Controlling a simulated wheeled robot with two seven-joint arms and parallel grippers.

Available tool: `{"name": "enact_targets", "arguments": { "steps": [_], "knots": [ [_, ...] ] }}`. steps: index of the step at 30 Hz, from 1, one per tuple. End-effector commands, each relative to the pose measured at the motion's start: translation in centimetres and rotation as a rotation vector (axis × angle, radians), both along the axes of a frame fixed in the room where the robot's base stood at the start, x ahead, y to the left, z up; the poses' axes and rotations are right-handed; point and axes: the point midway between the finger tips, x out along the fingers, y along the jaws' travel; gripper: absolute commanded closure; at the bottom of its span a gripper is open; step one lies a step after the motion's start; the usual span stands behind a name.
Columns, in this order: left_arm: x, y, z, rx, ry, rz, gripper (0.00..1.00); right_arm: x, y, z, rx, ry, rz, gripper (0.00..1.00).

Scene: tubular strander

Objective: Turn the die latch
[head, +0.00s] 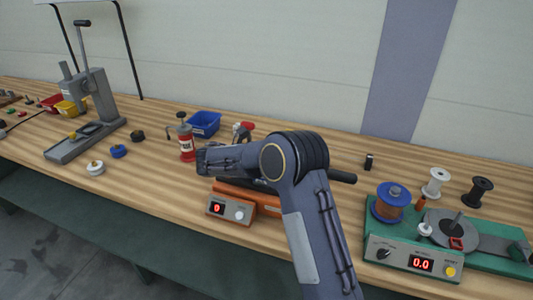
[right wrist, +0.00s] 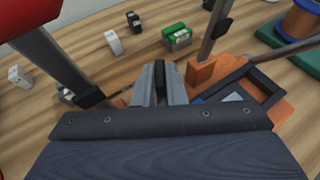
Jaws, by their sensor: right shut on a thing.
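The die latch is not clearly told apart from the other parts. In the right wrist view, a small dark piece (right wrist: 160,72) stands between the fingertips of my right gripper (right wrist: 161,88), which is shut on it. I take this piece for the latch, but most of it is hidden by the fingers. My left gripper is in neither view.
A green-based machine (head: 400,252) with a copper spool (head: 391,203) is at right. A grey lever press (head: 100,100) is at left.

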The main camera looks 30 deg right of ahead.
Motion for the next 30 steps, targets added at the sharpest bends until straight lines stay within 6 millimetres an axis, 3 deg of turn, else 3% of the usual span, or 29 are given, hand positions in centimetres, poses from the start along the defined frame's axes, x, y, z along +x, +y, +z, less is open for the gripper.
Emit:
{"name": "enact_targets", "arguments": {
  "steps": [7, 24, 25, 30],
  "knots": [
    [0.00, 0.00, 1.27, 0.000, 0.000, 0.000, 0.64, 0.24, 0.12, 0.08, 0.001, 0.001, -0.100, 1.00],
    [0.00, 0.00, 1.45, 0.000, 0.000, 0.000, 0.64, 0.26, 0.06, -0.06, 0.002, 0.001, -0.134, 1.00],
    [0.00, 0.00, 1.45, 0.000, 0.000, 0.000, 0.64, 0.26, 0.06, -0.06, 0.002, 0.001, -0.134, 0.85],
    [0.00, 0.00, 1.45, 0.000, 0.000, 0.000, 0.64, 0.27, 0.05, -0.04, 0.001, 0.000, -0.134, 0.67]
  ]
}}
